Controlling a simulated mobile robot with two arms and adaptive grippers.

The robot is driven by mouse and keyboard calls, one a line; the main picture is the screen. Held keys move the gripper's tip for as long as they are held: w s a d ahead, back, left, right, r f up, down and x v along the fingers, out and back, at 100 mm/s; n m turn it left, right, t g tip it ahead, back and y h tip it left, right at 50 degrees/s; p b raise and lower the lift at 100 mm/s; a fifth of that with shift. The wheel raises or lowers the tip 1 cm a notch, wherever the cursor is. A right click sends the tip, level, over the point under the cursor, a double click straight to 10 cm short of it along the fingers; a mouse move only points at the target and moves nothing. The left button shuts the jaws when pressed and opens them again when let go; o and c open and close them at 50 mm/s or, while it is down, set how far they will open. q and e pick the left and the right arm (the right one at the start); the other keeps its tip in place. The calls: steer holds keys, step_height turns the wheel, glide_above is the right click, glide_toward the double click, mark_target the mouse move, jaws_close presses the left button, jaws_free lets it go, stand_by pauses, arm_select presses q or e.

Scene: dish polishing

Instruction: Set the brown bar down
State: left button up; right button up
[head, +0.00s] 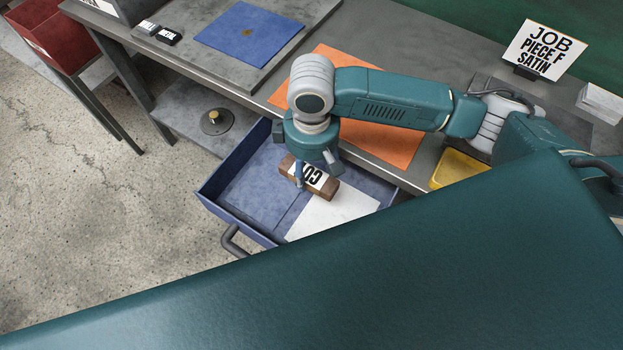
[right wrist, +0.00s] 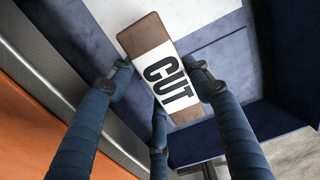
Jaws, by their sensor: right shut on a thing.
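The brown bar (head: 331,191) has a white label reading "CUT". My right gripper (head: 301,177) points down over the open blue drawer (head: 240,190) and is shut on the bar near its middle. In the right wrist view, the bar (right wrist: 144,34) lies between the fingers (right wrist: 159,82), its label facing the camera. The bar is over the drawer's inside, near the edge of a white area (head: 335,213). I cannot tell whether it touches the drawer floor. My left gripper is not in view.
The drawer sits under a grey bench with an orange mat (head: 393,150) and a blue mat (head: 248,33). A red bin (head: 62,35) stands at upper left.

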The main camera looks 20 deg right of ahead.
mark_target(312, 170)
steer(key=shift+f, duration=0.7)
step_height(312, 170, down, 4)
steer(key=shift+r, duration=0.25)
steer(key=shift+f, duration=0.25)
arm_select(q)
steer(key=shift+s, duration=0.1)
arm_select(e)
steer(key=o, duration=1.5)
steer(key=shift+f, duration=0.1)
steer(key=shift+c, duration=0.2)
step_height(312, 170, up, 12)
steer(key=shift+r, duration=0.1)
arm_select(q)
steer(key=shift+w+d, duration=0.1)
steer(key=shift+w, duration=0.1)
